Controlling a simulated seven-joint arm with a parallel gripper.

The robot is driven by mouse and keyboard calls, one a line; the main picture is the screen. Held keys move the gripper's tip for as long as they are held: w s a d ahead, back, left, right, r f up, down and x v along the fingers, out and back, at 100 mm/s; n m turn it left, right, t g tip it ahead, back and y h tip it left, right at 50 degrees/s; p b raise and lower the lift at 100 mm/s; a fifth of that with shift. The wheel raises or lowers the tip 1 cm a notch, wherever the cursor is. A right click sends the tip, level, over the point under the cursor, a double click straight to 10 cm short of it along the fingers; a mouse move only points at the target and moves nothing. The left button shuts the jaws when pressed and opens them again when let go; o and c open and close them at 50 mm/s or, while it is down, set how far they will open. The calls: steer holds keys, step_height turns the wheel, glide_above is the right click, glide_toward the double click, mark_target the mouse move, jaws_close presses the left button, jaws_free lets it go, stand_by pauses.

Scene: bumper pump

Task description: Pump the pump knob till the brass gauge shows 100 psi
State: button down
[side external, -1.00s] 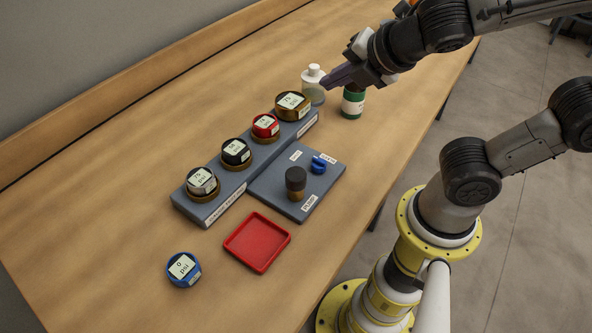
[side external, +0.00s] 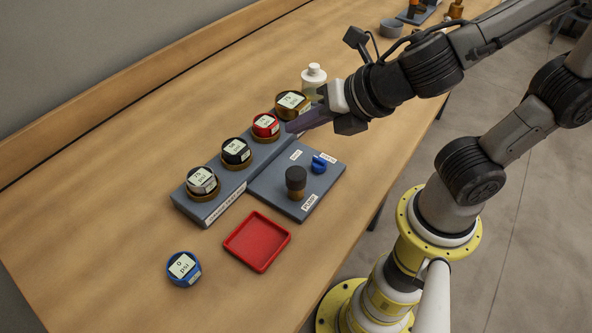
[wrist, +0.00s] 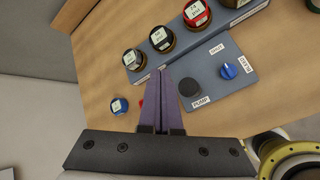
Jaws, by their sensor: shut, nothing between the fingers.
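The brass gauge (side external: 292,104) sits in the far end of the grey gauge block (side external: 213,208) in the side view; its small reading is not clear to me. The pump knob (side external: 296,179), dark-capped on a brass stem, stands upright on the grey plate (side external: 318,207) beside the "PUMP" label. It also shows in the wrist view (wrist: 189,87), right of the fingers. My gripper (side external: 290,128) is shut and empty, held above the plate's far side near the red and brass gauges, apart from the knob. Its fingertips show in the wrist view (wrist: 165,75).
Red (side external: 265,126), black (side external: 236,151) and silver (side external: 202,181) gauges share the block. A blue knob (side external: 319,164) is on the plate. A red tray (side external: 257,242) and a loose blue gauge (side external: 183,268) lie nearer. A white-capped bottle (side external: 313,79) stands behind my gripper.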

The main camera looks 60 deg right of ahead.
mark_target(296, 174)
steer(key=shift+f, duration=4.3)
steer(key=shift+f, duration=0.15)
steer(key=shift+f, duration=0.25)
steer(key=shift+s+f, duration=0.1)
steer(key=shift+f, duration=1.05)
steer(key=shift+r, duration=1.5)
steer(key=shift+r, duration=2.55)
